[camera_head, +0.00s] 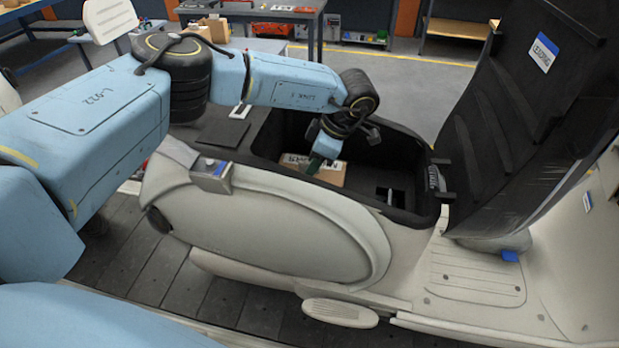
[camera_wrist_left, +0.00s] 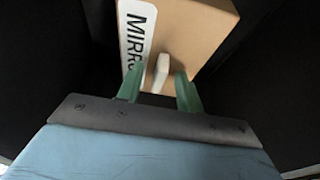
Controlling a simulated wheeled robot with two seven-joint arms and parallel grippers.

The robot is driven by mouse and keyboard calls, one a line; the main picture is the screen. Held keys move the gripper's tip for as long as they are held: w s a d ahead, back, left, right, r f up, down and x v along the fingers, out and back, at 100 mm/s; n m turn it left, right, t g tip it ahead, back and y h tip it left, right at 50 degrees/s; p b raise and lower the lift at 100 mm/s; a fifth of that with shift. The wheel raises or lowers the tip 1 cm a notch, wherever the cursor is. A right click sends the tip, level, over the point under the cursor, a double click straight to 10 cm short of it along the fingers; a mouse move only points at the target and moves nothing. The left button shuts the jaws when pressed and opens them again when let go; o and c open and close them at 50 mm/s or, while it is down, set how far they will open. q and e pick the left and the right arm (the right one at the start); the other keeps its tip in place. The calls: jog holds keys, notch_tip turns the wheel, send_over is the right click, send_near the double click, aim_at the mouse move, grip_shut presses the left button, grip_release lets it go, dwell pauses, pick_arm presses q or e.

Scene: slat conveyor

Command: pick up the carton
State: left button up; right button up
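The carton (camera_head: 332,176) is a brown box lying in the black open storage well of a cream scooter. In the left wrist view the carton (camera_wrist_left: 200,35) shows a white label with dark letters starting "MIRR" and a small white tab (camera_wrist_left: 162,66) on its near side. My left gripper (camera_head: 315,164) reaches down into the well at the carton. In the wrist view its two green fingers are apart, one on each side of the white tab, with gaps visible. Whether the fingertips touch the carton is unclear. My right gripper is not in view.
The raised black seat (camera_head: 530,110) stands to the right. The scooter's cream side panel (camera_head: 270,230) is in front, above the dark slat conveyor (camera_head: 195,290). A workbench (camera_head: 255,10) is behind.

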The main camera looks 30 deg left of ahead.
pick_arm(q)
grip_shut()
jog(key=shift+r, duration=0.15)
dwell(0.4)
